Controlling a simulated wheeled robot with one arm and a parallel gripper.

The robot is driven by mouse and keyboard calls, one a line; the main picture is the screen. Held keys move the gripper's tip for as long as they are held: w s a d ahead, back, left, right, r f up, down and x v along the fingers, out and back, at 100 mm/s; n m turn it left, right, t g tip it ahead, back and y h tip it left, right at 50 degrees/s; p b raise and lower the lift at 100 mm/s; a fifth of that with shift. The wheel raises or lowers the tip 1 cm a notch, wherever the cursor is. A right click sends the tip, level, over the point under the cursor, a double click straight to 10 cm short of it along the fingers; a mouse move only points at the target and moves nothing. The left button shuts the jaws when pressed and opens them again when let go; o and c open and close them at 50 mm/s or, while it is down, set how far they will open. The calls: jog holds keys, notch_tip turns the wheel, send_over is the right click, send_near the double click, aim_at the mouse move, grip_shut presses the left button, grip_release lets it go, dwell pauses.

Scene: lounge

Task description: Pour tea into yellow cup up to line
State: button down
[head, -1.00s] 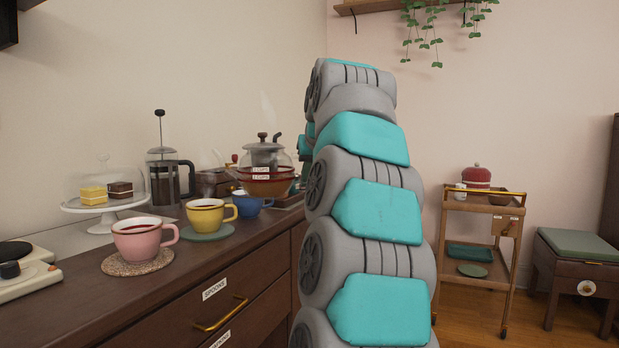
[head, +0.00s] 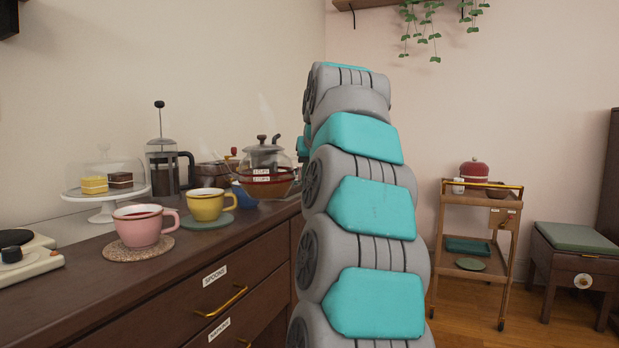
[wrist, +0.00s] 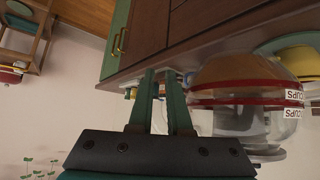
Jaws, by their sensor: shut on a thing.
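The yellow cup (head: 206,207) stands upright on a green coaster (head: 207,222) on the counter. A dark reddish tone shows inside its rim; I cannot make out a line or the level. The glass teapot (head: 266,187) holds amber-red tea and has red bands and cup labels. It is roughly level, to the right of the yellow cup. In the wrist view my gripper (wrist: 162,88) is shut beside the teapot (wrist: 245,75), apparently on its handle, which is mostly hidden. The yellow cup (wrist: 298,60) shows at that view's right edge. My arm hides the gripper in the head view.
A pink cup (head: 142,230) of red tea stands on a speckled coaster (head: 138,253). A French press (head: 163,172), cake stand (head: 106,205) and hot plate (head: 25,262) are nearby. A wooden trolley (head: 480,206) stands right.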

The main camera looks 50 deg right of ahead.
jog(key=shift+f, duration=0.15)
jog(key=shift+s+r, duration=0.1)
jog(key=shift+r, duration=0.35)
jog(key=shift+s+d+r+n+g+h+p, duration=0.1)
jog(key=shift+r+n+g+h+p, duration=0.1)
jog(key=shift+r+p, duration=0.2)
jog(key=shift+s+d+r+n+g+h+p, duration=0.1)
jog(key=shift+r+g+p, duration=0.15)
jog(key=shift+r, duration=0.25)
jog(key=shift+w+r, duration=0.1)
jog(key=shift+r, duration=0.25)
